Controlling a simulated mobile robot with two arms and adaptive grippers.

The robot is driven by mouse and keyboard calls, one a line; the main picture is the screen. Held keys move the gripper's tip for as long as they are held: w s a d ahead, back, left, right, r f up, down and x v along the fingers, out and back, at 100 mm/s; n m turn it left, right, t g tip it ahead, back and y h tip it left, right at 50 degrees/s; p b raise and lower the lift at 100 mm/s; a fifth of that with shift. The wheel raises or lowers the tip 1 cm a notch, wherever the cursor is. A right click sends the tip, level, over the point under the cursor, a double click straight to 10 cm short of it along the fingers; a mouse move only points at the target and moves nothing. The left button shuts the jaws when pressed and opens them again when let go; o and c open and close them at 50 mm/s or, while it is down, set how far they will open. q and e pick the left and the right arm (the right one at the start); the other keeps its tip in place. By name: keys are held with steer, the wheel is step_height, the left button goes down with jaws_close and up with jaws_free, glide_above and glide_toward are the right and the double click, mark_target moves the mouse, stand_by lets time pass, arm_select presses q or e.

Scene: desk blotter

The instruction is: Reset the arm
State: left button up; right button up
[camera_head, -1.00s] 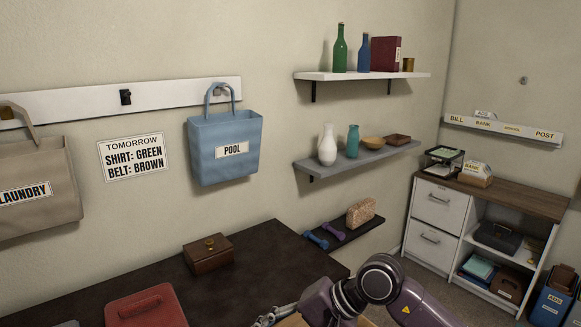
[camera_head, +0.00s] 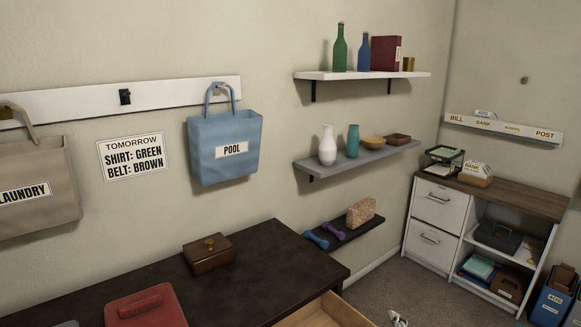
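A small grey metallic piece, which looks like the tip of my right gripper (camera_head: 397,319), shows at the bottom edge, to the right of the open wooden drawer (camera_head: 335,308). Most of it is cut off, so I cannot tell whether it is open or shut or holds anything. The rest of my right arm is out of view. My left gripper is not in view.
The dark desk (camera_head: 265,270) bears a brown box (camera_head: 208,256) and a red case (camera_head: 147,308). A blue POOL bag (camera_head: 225,150) and a LAUNDRY bag (camera_head: 35,190) hang on the wall. Shelves and a white cabinet (camera_head: 437,215) stand to the right.

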steer(key=s+d+f+m+g+y, duration=0.1)
steer(key=s+f+m+g, duration=0.45)
steer(key=s+f, duration=0.5)
steer(key=s+f+m+g, duration=0.4)
steer(key=s+f+g, duration=0.3)
steer(key=s, duration=0.7)
steer(key=s+f+b, duration=0.3)
steer(key=f, duration=2.8)
steer(key=s+d+f+g+b, duration=0.1)
steer(key=s+d+f+b, duration=0.1)
steer(key=s+f, duration=1.5)
steer(key=shift+d+f+g, duration=0.35)
steer(key=shift+d+f, duration=0.25)
steer(key=shift+s+n, duration=0.1)
steer(key=shift+n, duration=0.15)
steer(key=shift+c, duration=0.6)
